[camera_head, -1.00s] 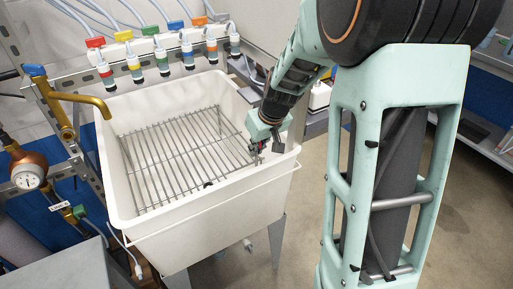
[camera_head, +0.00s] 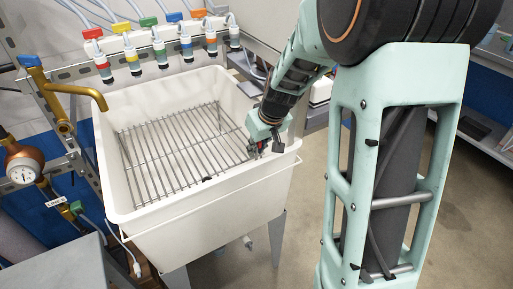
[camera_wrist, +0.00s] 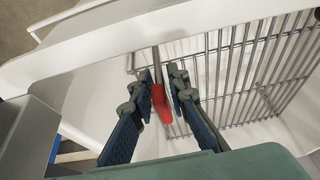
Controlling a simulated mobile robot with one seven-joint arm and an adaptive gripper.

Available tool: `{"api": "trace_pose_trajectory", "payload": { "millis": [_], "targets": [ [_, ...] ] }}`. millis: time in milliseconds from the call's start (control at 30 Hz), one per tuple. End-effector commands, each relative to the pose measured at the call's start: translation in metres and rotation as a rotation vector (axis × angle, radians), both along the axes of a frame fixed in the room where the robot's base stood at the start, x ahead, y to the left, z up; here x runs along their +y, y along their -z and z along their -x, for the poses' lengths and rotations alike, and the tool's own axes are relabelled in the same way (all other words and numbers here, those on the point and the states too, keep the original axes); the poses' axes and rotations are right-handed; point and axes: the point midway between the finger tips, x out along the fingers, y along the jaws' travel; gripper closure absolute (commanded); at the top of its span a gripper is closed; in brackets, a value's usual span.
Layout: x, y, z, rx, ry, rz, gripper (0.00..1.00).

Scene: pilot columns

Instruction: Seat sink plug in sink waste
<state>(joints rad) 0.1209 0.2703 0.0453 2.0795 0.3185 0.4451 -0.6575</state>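The white sink (camera_head: 200,216) stands in the middle of the head view with a wire rack in it. My gripper (camera_head: 258,147) is at the sink's right side, just inside the rim. It also shows in the wrist view (camera_wrist: 160,78). Its fingers are close together around a red-handled piece (camera_wrist: 161,104) with a thin grey stem pointing away from me. I cannot tell whether this piece is the sink plug. The sink waste is not clearly seen. A small dark spot (camera_head: 207,179) shows at the front edge of the rack, too small to identify.
The wire rack (camera_head: 165,150) covers much of the basin floor. A brass tap (camera_head: 75,92) reaches over the left rim. Several coloured valves (camera_head: 158,49) line the back. A gauge (camera_head: 21,174) is at the left. Open floor lies right of the sink.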

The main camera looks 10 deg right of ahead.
Motion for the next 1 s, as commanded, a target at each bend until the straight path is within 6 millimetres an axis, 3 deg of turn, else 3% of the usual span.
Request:
{"api": "trace_pose_trajectory", "payload": {
  "millis": [100, 467, 1000],
  "targets": [
    [0.0, 0.0, 0.0, 0.001, 0.0, 0.0, 0.73],
    [-0.001, -0.006, 0.002, 0.0, 0.0, 0.0, 0.73],
    [-0.012, -0.093, 0.036, -0.004, 0.0, 0.001, 0.73]
  ]
}}
